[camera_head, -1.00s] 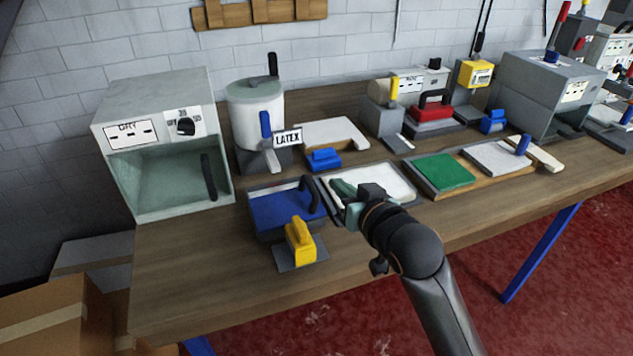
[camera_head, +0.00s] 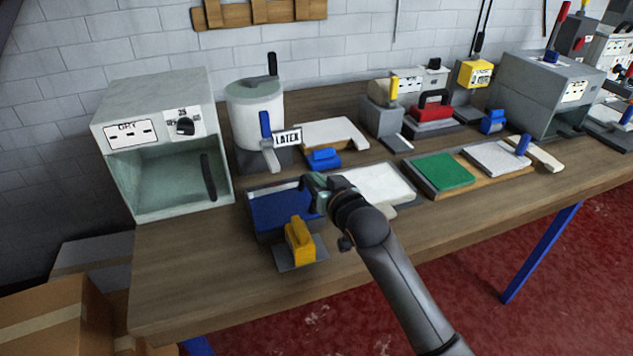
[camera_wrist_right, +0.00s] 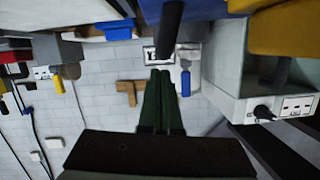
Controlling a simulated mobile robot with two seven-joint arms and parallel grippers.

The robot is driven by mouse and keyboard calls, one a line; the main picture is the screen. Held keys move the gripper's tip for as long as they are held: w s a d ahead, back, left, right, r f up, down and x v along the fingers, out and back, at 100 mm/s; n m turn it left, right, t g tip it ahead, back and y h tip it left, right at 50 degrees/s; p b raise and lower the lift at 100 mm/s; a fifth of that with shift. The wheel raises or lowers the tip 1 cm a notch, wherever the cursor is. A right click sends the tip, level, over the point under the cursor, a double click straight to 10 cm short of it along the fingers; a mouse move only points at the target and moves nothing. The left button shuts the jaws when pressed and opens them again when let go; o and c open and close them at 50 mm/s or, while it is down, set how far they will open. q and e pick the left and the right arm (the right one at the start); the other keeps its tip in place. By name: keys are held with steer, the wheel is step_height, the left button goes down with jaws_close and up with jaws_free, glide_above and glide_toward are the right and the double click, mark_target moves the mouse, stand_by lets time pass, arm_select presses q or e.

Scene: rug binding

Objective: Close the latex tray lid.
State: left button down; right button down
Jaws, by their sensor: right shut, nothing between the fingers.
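The latex tray (camera_head: 402,205) is a shallow grey-rimmed tray with a white surface inside, in the middle of the bench. A blue panel with a black bar handle, which looks like its lid (camera_head: 275,212), lies to its left, open off the white surface. My right gripper (camera_head: 309,182) is shut and empty at the lid's right edge, largely covering the handle. In the right wrist view, the shut green fingers (camera_wrist_right: 160,75) point at the black handle (camera_wrist_right: 171,28); whether they touch it I cannot tell. My left gripper is not in view.
A yellow-handled tool (camera_head: 299,240) stands close in front of the lid. A grey dryer box (camera_head: 160,90) is at the left and a latex pot (camera_head: 255,105) behind. A green pad (camera_head: 444,170) lies right of the tray. The bench's front left is clear.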

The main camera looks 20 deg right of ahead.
steer(key=shift+f, duration=0.35)
steer(key=shift+f+m, duration=0.3)
steer(key=shift+f, duration=0.7)
steer(key=shift+s, duration=0.1)
steer(key=r+p, duration=0.1)
steer(key=s+r+p, duration=0.1)
steer(key=r+p, duration=0.1)
steer(key=d+r+p, duration=0.1)
steer(key=r, duration=0.1)
steer(key=shift+s, duration=0.3)
steer(key=v, duration=0.8)
